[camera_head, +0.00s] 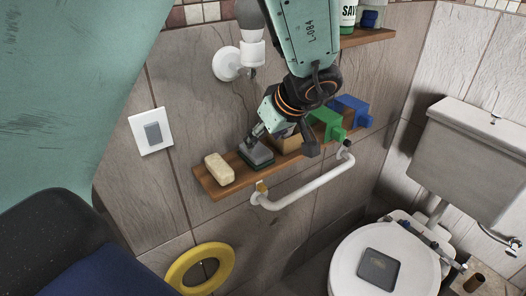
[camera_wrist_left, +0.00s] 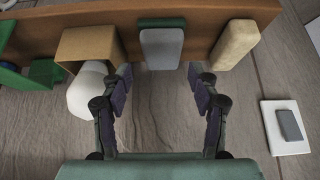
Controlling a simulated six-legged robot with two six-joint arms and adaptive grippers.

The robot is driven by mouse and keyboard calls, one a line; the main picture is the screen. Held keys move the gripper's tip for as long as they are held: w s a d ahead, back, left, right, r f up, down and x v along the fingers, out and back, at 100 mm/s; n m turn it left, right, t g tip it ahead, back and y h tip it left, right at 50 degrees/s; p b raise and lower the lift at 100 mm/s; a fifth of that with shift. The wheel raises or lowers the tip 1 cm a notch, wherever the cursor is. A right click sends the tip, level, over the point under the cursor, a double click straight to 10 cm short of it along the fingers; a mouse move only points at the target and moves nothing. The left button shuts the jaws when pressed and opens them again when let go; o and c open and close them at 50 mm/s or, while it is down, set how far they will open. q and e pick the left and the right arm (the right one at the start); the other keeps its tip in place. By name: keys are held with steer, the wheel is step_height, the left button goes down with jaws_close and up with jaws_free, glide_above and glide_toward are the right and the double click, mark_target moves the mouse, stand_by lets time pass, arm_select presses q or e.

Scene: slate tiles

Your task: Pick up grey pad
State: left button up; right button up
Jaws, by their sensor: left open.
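The grey pad (camera_head: 257,155), a grey block with a dark green layer, rests on the wooden shelf (camera_head: 212,187) between a cream block and a tan box. It also shows in the left wrist view (camera_wrist_left: 161,50), at the top middle. My left gripper (camera_head: 281,146) is open and empty, at the shelf by the pad and the tan box. In the left wrist view its fingertips (camera_wrist_left: 160,77) are spread on either side of the pad's line, with the pad just beyond them. I see no contact. My right gripper is not in view.
The cream block (camera_head: 219,169) lies left of the pad, and the tan box (camera_head: 287,140) stands close on its right. Green (camera_head: 327,124) and blue (camera_head: 352,109) objects stand farther right. A white grab bar (camera_head: 306,188) runs below the shelf. A lamp (camera_head: 240,58) is above.

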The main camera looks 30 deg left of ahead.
mark_target(257, 149)
arm_select(q)
steer(key=x, duration=0.1)
steer(key=b+x, duration=0.1)
steer(key=x, duration=0.2)
steer(key=shift+s+f+b, duration=0.1)
steer(key=shift+s+b, duration=0.2)
steer(key=shift+b, duration=0.1)
steer(key=shift+w+a+f, duration=0.15)
steer(key=shift+a+f, duration=0.05)
steer(key=shift+f, duration=0.1)
steer(key=shift+w+d, duration=0.1)
steer(key=shift+w, duration=0.15)
steer(key=shift+s+r, duration=0.1)
steer(key=shift+s, duration=0.2)
steer(key=shift+c, duration=1.8)
steer(key=shift+w, duration=0.15)
steer(key=c, duration=0.4)
steer(key=shift+c, duration=0.2)
